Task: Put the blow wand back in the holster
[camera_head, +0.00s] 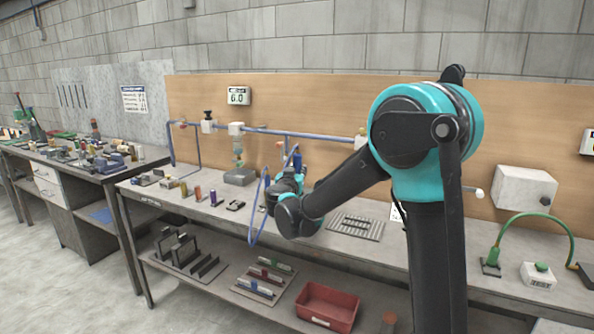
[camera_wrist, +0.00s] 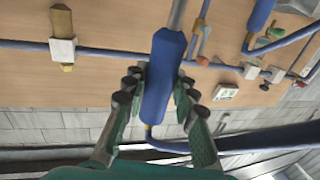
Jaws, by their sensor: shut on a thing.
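The blow wand (camera_wrist: 160,90) has a thick blue handle and a thin grey tube that runs out of the top of the wrist view. My gripper (camera_wrist: 155,98) is shut on the handle, with a finger on each side. In the head view my gripper (camera_head: 285,188) is above the workbench, in front of the wooden back panel, partly hidden by my own arm. A blue hose (camera_head: 253,220) hangs in a loop beside it, down past the bench's front edge. I cannot make out the holster for sure in either view.
A blue air pipe (camera_head: 310,135) with fittings runs along the panel. The workbench (camera_head: 210,212) carries small cylinders, a grey block (camera_head: 240,177) and a slotted plate (camera_head: 357,226). A red bin (camera_head: 328,305) sits on the lower shelf. A green hose (camera_head: 550,222) arches at the right.

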